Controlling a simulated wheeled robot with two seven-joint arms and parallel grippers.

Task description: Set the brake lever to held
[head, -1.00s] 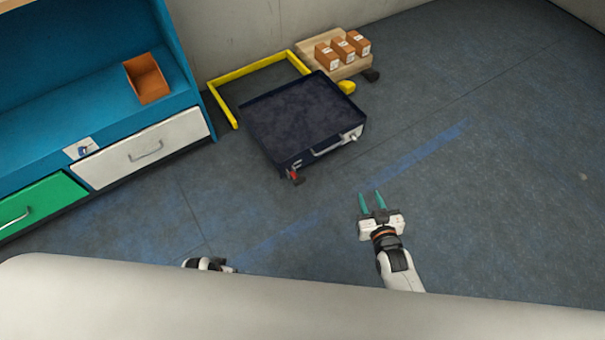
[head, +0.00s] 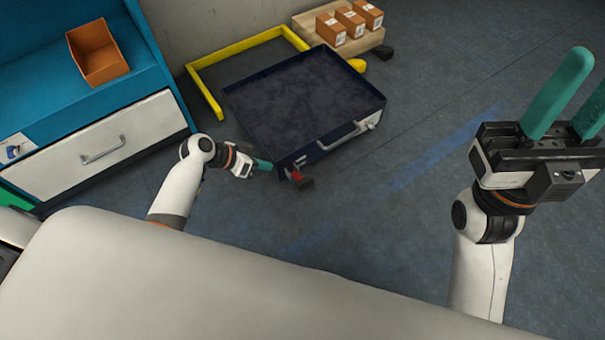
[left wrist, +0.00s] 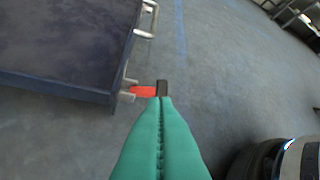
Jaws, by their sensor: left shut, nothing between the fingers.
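The brake lever (head: 296,175) is a short red bar with a black end at the near corner of the dark blue cart (head: 238,115). It sticks out sideways from the cart in the left wrist view (left wrist: 144,91). My left gripper (head: 264,165) is shut and empty, just left of the lever in the head view. Its teal fingertips (left wrist: 162,101) lie together right below the lever's black end in the left wrist view; I cannot tell whether they touch it. My right gripper (head: 588,85) is open and empty, at the right, away from the cart.
A yellow floor frame (head: 205,92) lies behind the cart. A pallet (head: 363,43) with brown boxes stands at the back. A blue bench with a white drawer (head: 100,150) and an orange bin (head: 97,52) is at the left. The floor right of the cart is clear.

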